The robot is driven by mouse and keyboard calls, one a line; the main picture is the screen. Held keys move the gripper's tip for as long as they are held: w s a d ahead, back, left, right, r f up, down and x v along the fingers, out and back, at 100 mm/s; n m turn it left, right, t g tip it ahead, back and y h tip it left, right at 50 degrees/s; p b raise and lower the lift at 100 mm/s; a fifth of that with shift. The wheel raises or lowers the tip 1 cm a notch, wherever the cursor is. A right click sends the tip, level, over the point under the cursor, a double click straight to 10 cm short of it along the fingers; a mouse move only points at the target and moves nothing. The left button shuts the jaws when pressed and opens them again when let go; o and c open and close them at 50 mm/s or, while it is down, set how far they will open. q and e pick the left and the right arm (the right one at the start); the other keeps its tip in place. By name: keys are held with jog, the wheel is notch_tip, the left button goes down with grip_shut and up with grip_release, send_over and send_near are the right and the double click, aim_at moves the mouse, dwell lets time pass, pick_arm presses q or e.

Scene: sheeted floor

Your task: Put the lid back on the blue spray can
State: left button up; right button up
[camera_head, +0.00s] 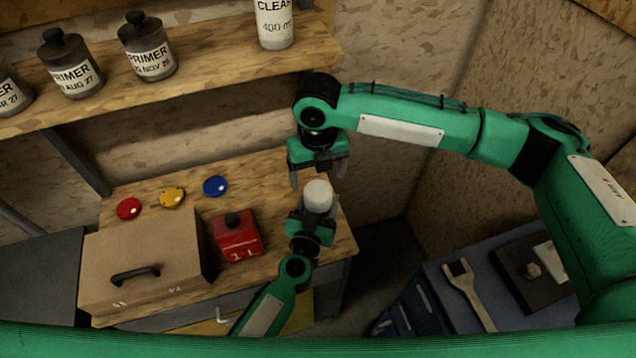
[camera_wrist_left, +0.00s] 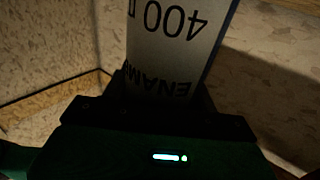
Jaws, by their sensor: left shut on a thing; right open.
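My left gripper (camera_head: 316,214) is shut on a pale can (camera_head: 318,194) and holds it over the right end of the bench. In the left wrist view the can (camera_wrist_left: 172,40) is grey with upside-down black print reading "400" and "ENAM". A blue round disc (camera_head: 215,186), perhaps a lid, lies flat on the bench to the left.
Red (camera_head: 129,208) and yellow (camera_head: 172,197) discs lie beside the blue one. A red box (camera_head: 237,238) and a cardboard-coloured case (camera_head: 140,262) stand in front. The shelf (camera_head: 200,88) above holds several dark primer bottles and a pale "CLEAR" can (camera_head: 275,28).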

jog(key=shift+r, duration=0.6)
pick_arm(q)
jog(key=o, duration=1.4)
jog(key=shift+o, duration=0.2)
pick_arm(e)
jog(key=shift+f+b, duration=0.9)
jog(key=shift+f, duration=0.05)
pick_arm(q)
jog(key=v, duration=1.3)
jog(key=shift+s, duration=0.4)
jog(key=shift+a, duration=0.1)
